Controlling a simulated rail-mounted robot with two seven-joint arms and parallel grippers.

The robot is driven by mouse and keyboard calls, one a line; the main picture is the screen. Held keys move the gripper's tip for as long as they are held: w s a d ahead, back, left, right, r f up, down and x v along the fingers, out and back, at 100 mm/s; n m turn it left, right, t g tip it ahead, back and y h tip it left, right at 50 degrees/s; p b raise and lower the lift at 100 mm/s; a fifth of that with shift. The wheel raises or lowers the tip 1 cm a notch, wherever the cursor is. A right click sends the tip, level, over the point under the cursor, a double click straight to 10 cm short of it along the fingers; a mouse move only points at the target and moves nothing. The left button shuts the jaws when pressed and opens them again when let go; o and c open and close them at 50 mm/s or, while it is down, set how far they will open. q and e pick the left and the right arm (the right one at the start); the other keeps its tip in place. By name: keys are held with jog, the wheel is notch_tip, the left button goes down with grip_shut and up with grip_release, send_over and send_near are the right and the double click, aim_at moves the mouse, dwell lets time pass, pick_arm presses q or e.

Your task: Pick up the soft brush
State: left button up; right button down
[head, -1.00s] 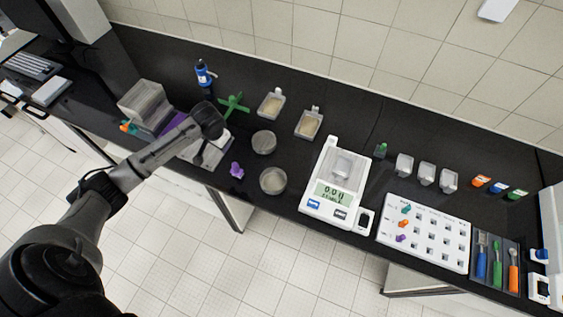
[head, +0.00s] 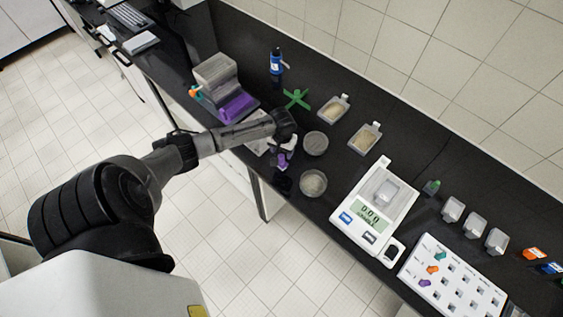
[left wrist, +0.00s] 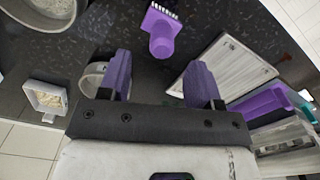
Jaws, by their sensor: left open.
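The soft brush, small and purple with pale bristles, lies on the black bench and shows in the left wrist view (left wrist: 161,32) just beyond the space between my fingertips. In the head view the brush (head: 282,161) is a small purple shape close below my left gripper (head: 288,146), partly hard to separate from it. My left gripper also shows in the left wrist view (left wrist: 158,76), with its two purple fingers spread apart and nothing between them. My right gripper is in neither view.
Two round dishes (head: 313,183) (head: 316,143) stand right of the brush. A purple tray (head: 238,107) and a grey box (head: 215,78) stand to its left. A green star-shaped piece (head: 296,98) lies behind. A balance (head: 375,210) is farther right.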

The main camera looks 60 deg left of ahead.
aim_at(281, 156)
pick_arm(q)
jog(key=shift+s+f, duration=0.1)
jog(key=shift+f, duration=3.2)
jog(key=c, duration=1)
